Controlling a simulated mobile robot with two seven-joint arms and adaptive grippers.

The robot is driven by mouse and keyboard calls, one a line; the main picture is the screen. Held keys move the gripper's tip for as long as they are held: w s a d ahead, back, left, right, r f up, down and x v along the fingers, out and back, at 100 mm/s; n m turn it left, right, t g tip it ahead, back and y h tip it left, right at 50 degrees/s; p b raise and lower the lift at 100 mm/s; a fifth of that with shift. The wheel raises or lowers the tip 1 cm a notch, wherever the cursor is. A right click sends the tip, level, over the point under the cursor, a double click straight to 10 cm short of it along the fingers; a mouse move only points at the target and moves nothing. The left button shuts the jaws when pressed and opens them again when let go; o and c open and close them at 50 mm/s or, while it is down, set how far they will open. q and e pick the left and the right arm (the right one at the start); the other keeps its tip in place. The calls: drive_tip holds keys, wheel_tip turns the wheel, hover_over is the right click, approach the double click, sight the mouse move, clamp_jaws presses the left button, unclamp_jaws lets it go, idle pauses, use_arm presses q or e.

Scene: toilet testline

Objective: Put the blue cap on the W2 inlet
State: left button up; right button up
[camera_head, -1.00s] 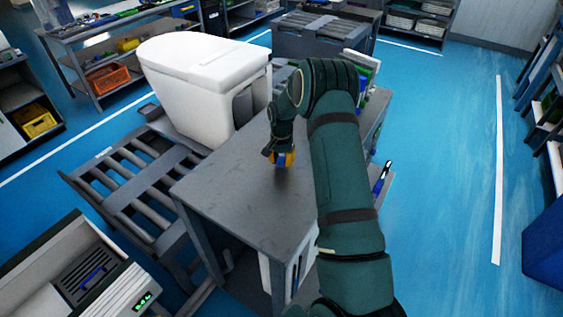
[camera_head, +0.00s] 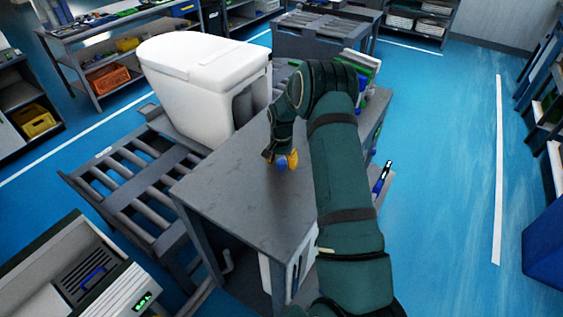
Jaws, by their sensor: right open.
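My right gripper (camera_head: 281,158), with yellow fingertips, points down over the grey workbench (camera_head: 225,190). It is open. A small blue thing, probably the blue cap (camera_head: 282,166), shows between the fingertips; whether it touches them or the bench top is too small to tell. The white toilet (camera_head: 195,85) stands beyond the bench to the upper left of the gripper. I cannot make out the W2 inlet on it. My left gripper is not in view.
A roller conveyor (camera_head: 135,185) runs left of the bench. A rack with green and white items (camera_head: 365,68) stands at the bench's far right end, partly behind my right arm. A machine with a green display (camera_head: 143,300) is at lower left. The bench's near part is clear.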

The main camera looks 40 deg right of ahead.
sight(282, 163)
wheel_tip(282, 163, up, 11)
drive_tip(key=shift+f, duration=0.15)
drive_tip(key=shift+o, duration=1)
drive_tip(key=shift+r, duration=0.3)
drive_tip(key=f+b, duration=0.2)
drive_tip(key=b, duration=0.1)
drive_tip(key=f+n+h+b, duration=0.1)
drive_tip(key=f+b, duration=0.1)
drive_tip(key=b, duration=0.1)
drive_tip(key=f+n+t+b, duration=0.1)
drive_tip(key=f+b, duration=0.2)
drive_tip(key=shift+s+a, duration=0.4)
drive_tip(key=shift+w+d+f+b, duration=0.15)
drive_tip(key=shift+f, duration=0.7)
drive_tip(key=shift+w+d+f+b, duration=0.1)
drive_tip(key=shift+d+f+b, duration=0.1)
drive_tip(key=shift+f, duration=0.6)
drive_tip(key=shift+w+d+f+b, duration=0.1)
drive_tip(key=shift+w+f+b, duration=0.05)
drive_tip(key=shift+f, duration=0.7)
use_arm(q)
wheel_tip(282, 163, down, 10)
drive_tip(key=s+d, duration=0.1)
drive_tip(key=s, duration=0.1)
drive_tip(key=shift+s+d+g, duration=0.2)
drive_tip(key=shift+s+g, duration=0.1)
use_arm(e)
drive_tip(key=c, duration=1)
drive_tip(key=shift+o, duration=0.2)
drive_tip(key=shift+r, duration=0.1)
